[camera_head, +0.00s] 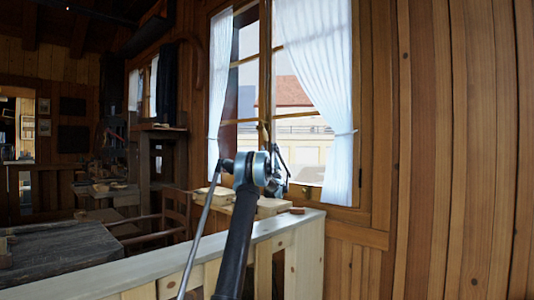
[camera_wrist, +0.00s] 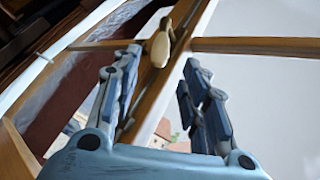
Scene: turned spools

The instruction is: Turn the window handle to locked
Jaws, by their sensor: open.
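The window handle (camera_wrist: 159,48) is a pale, rounded grip on the wooden middle post of the window. In the wrist view it lies roughly along the post, its thicker end towards me. My gripper (camera_wrist: 161,66) is open, one finger on each side of the post. The handle shows beyond the gap between the fingertips, and nothing is held. In the head view my gripper (camera_head: 280,157) is in front of the window (camera_head: 265,70), and my arm hides part of the lower frame. Whether a finger touches the handle I cannot tell.
White curtains (camera_head: 318,60) hang at both sides of the window. Below it are a pale wooden bench or rail (camera_head: 150,268) and some wooden blocks (camera_head: 270,206). A chair (camera_head: 172,215) and a dark table (camera_head: 60,250) stand at the left. Plank wall fills the right.

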